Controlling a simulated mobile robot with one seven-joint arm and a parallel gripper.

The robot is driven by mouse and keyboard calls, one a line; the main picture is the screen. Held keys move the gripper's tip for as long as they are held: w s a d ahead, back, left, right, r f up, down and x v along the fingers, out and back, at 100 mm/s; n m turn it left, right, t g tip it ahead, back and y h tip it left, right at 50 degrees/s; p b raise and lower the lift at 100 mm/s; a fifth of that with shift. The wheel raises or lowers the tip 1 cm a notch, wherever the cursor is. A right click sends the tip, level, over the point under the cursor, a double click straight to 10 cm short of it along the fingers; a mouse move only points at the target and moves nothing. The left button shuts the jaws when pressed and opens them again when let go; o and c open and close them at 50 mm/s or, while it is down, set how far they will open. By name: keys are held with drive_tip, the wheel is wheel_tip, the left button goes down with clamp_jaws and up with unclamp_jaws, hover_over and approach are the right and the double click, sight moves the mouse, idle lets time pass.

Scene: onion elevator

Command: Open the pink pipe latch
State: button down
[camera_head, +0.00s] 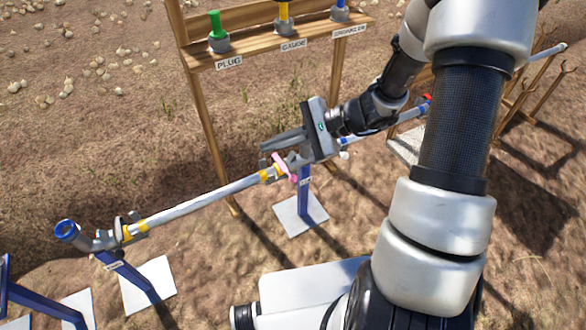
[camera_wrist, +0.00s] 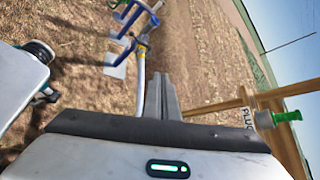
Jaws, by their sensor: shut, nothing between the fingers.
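The pink pipe latch (camera_head: 284,169) is a small pink lever on the pipe joint, next to a yellow band, in the head view. It slants across the right end of the grey pipe (camera_head: 200,203). My gripper (camera_head: 268,147) is just above and behind the latch, fingers pointing left. Its fingers are shut and empty; they also show together in the wrist view (camera_wrist: 161,92). Whether a finger touches the latch or joint I cannot tell. The latch is hidden in the wrist view, where part of the pipe (camera_wrist: 140,80) shows beyond the fingers.
Blue stands with white base plates (camera_head: 300,214) hold the pipe. An elbow with a blue rim (camera_head: 66,230) is at its left end. A wooden rack (camera_head: 260,48) with a green plug (camera_head: 216,24) stands behind.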

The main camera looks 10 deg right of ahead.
drive_tip(key=w+d+f+m+t+y+b, duration=0.1)
drive_tip(key=w+d+f+m+t, duration=0.15)
drive_tip(key=f, duration=0.35)
drive_tip(key=w+d+f+m+t+b, duration=0.1)
drive_tip(key=w+f+m+t, duration=0.1)
drive_tip(key=f+m, duration=0.3)
drive_tip(key=d+f+m+t+h+b, duration=0.1)
drive_tip(key=d+f+m+t+h, duration=0.1)
drive_tip(key=f, duration=0.8)
drive_tip(key=s+d+f+m+t+h+b, duration=0.1)
drive_tip(key=d+f+m+t+h+b, duration=0.1)
drive_tip(key=f+m, duration=0.5)
drive_tip(key=d+f+m+t+h+b, duration=0.1)
drive_tip(key=d+f+m+h, duration=0.3)
drive_tip(key=f, duration=0.9)
drive_tip(key=shift+s+d+f+m+t+h, duration=0.15)
drive_tip(key=shift+s+d+m+t+h, duration=0.25)
drive_tip(key=shift+t+h, duration=0.2)
drive_tip(key=shift+a+b, duration=0.1)
drive_tip(key=shift+b, duration=0.2)
drive_tip(key=w+a+b, duration=0.2)
drive_tip(key=w+a, duration=0.1)
drive_tip(key=w, duration=0.8)
drive_tip(key=shift+w, duration=0.15)
drive_tip(key=shift+d, duration=0.1)
